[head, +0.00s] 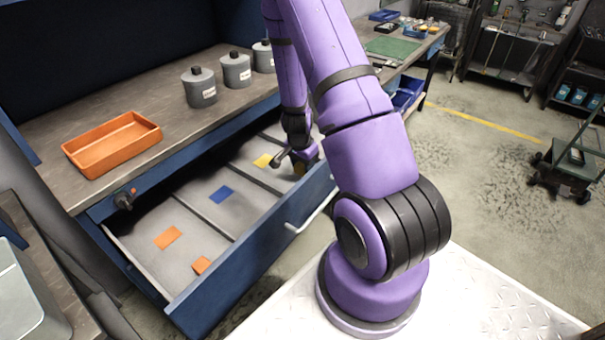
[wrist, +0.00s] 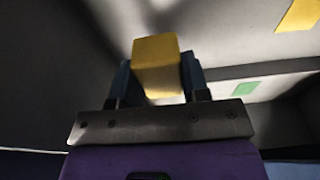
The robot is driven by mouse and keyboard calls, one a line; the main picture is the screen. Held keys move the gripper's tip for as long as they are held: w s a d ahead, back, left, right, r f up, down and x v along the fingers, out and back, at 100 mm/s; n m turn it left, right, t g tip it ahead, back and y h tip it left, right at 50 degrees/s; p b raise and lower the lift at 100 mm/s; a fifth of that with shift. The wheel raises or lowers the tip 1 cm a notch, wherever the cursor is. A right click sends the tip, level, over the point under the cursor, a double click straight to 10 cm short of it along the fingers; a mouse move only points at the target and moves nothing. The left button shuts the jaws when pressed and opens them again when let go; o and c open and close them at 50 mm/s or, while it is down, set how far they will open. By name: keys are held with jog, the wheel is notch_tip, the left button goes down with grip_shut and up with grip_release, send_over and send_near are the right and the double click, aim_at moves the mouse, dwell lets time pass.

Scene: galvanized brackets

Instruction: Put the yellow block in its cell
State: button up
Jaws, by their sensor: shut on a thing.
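My gripper (wrist: 158,82) is shut on the yellow block (wrist: 157,66), which sits between its two fingers in the wrist view. In the head view my gripper (head: 299,166) is low over the right part of the open drawer (head: 238,264), mostly hidden by my own arm. A yellow patch (head: 262,160) marks a cell floor just left of the gripper; it also shows at the upper right of the wrist view (wrist: 299,14). I cannot tell whether the block touches the drawer floor.
Thin dividers split the drawer. A blue patch (head: 221,195), an orange patch (head: 167,238) and an orange block (head: 202,265) lie in cells to the left. A green patch (wrist: 243,88) shows in the wrist view. An orange tray (head: 112,143) and grey canisters (head: 199,88) stand on the bench.

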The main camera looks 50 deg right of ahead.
aim_at(303, 173)
jog(key=shift+f, duration=2.1)
jog(key=shift+f, duration=0.1)
jog(key=o, duration=1)
